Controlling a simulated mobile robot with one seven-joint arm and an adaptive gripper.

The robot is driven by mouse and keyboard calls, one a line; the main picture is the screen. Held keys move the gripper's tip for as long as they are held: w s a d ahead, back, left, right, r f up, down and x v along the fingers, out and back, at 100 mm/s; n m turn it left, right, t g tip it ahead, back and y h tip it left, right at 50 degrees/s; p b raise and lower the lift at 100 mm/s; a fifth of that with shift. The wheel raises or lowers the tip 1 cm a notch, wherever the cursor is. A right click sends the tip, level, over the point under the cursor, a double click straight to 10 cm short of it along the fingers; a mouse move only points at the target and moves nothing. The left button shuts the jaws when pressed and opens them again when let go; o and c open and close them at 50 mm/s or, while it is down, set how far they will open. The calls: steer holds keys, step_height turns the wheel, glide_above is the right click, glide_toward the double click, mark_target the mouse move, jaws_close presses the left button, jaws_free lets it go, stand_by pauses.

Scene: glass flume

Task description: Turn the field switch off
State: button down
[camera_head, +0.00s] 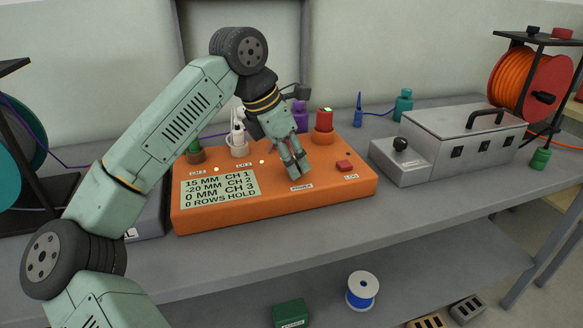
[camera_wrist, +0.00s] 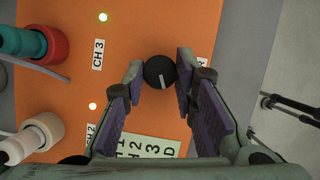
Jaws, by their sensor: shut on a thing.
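My gripper (camera_head: 296,172) reaches down to the front of the orange control box (camera_head: 230,220). In the wrist view my gripper (camera_wrist: 160,66) has its purple-padded fingers on either side of a round black knob (camera_wrist: 160,72), shut on it. The knob's white pointer line points toward the bottom of that picture. The fingers hide this knob in the head view; the small label in front of it seems to read POWER. Another black knob (camera_head: 400,144) stands on a small grey box at the right. I cannot read a field label on either knob.
A red button (camera_head: 344,166) is right of my gripper on the orange box. Coloured plugs, including a red one (camera_head: 324,120) and a white one (camera_head: 238,146), stand behind. A grey lidded case (camera_head: 465,130) is at the right. The bench's front strip is clear.

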steer(key=n+y+b, duration=0.1)
steer(key=n+b, duration=0.1)
steer(key=n, duration=0.1)
steer(key=n+t+y+b, duration=0.1)
steer(key=n+b, duration=0.1)
steer(key=n, duration=0.1)
steer(key=shift+s+d+f+t, duration=0.1)
steer(key=shift+s+f+t, duration=0.1)
steer(key=shift+t, duration=0.1)
steer(key=n+b, duration=0.1)
steer(key=n, duration=0.1)
steer(key=n+y+b, duration=0.1)
steer(key=n, duration=0.1)
steer(key=n+y+b, duration=0.1)
steer(key=n, duration=0.1)
steer(key=shift+d+r+n+t, duration=0.15)
steer(key=shift+d+n+t, duration=0.1)
steer(key=shift+n+t, duration=0.05)
steer(key=c, duration=1.3)
jaws_free()
steer(key=shift+r, duration=0.1)
steer(key=v, duration=1.2)
steer(key=shift+d, duration=0.15)
